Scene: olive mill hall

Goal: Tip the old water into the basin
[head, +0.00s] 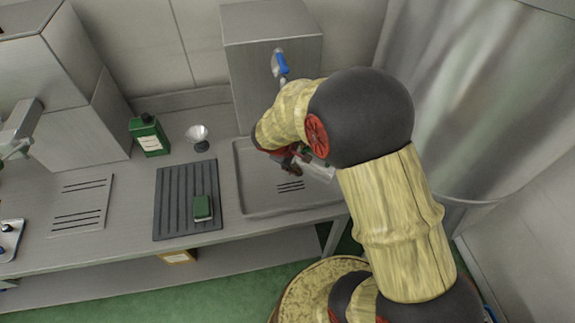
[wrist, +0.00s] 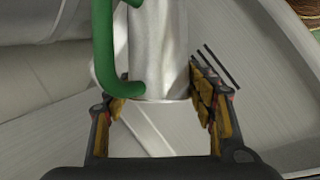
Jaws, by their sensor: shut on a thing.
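A metal jug (wrist: 160,50) with a green handle (wrist: 105,50) is between my gripper's fingers (wrist: 160,88) in the wrist view, and my gripper is shut on it. In the head view my gripper (head: 292,157) is over the steel basin (head: 256,198), with a pale part of the jug (head: 319,171) showing beside it. My arm hides much of the jug there. The basin's drain slots show in the wrist view too. I cannot see the jug's mouth, any water, or how far it is tilted.
A steel box with a blue-handled tap (head: 280,65) stands behind the basin. Left of it are a ribbed dark mat (head: 172,195) with a green sponge (head: 202,207), a small funnel-like cup (head: 198,134) and a green bottle (head: 148,135). A large steel tank (head: 470,90) stands right.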

